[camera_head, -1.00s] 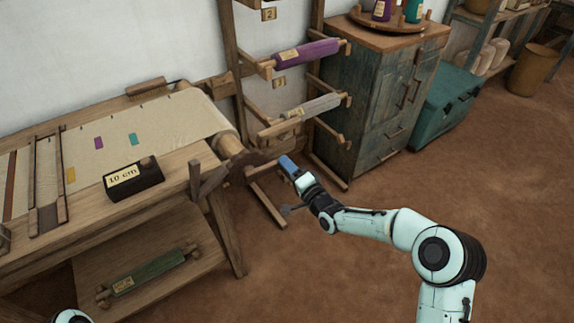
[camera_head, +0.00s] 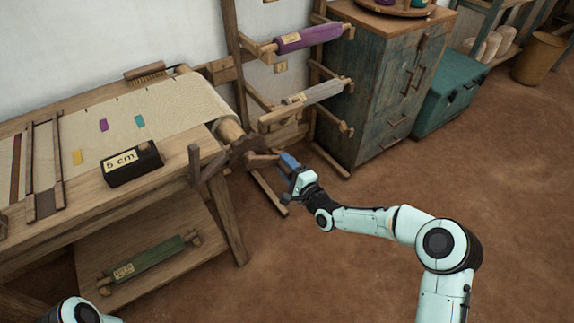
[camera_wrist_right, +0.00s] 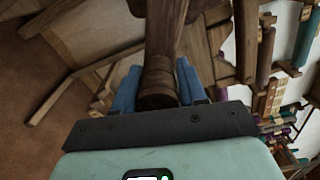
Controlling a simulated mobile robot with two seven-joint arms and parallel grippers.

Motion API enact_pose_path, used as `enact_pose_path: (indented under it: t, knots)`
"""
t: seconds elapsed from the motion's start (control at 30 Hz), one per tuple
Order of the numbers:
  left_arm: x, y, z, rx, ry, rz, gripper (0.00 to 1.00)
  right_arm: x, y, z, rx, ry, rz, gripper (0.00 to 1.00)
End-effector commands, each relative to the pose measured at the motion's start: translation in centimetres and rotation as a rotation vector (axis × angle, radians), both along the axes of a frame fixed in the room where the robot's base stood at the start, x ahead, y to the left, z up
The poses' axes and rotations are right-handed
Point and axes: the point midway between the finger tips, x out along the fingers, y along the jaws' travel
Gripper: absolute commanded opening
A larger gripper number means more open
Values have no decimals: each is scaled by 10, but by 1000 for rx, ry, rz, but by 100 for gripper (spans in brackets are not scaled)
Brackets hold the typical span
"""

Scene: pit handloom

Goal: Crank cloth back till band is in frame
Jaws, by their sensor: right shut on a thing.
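The cream cloth (camera_head: 165,105) lies over the loom and wraps the roller (camera_head: 229,128) at its right end. It carries a purple patch (camera_head: 103,125), a teal patch (camera_head: 139,121) and a yellow patch (camera_head: 77,157). A dark reddish-brown band (camera_head: 15,165) crosses the cloth left of the wooden frame bars (camera_head: 57,150). A black box (camera_head: 120,171) reads "5 cm". My right gripper (camera_head: 283,160) is shut on the wooden crank handle (camera_head: 262,160), which also fills the space between the blue fingers in the right wrist view (camera_wrist_right: 158,82). Only part of my left arm shows; its gripper is out of view.
A rack with a purple roll (camera_head: 305,38) and a grey roll (camera_head: 315,92) stands behind the crank. A blue-green cabinet (camera_head: 385,90) and a teal chest (camera_head: 450,98) are right of it. A green roll (camera_head: 150,258) lies on the loom's lower shelf. The floor around my right arm is clear.

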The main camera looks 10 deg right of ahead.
Motion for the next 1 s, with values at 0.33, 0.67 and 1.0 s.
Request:
enact_pose_path:
  t: [0.33, 0.67, 1.0]
  knots:
    - [0, 0, 0, 0, 1, 0, 43, -3, 1, -9, -12, 17, 7, 61]
    - [1, 0, 1, 0, -4, 0, 43, -4, 0, -3, -6, 8, 4, 61]
    - [15, -7, 28, -6, -56, -10, 43, -60, -22, -1, -8, 12, 2, 61]
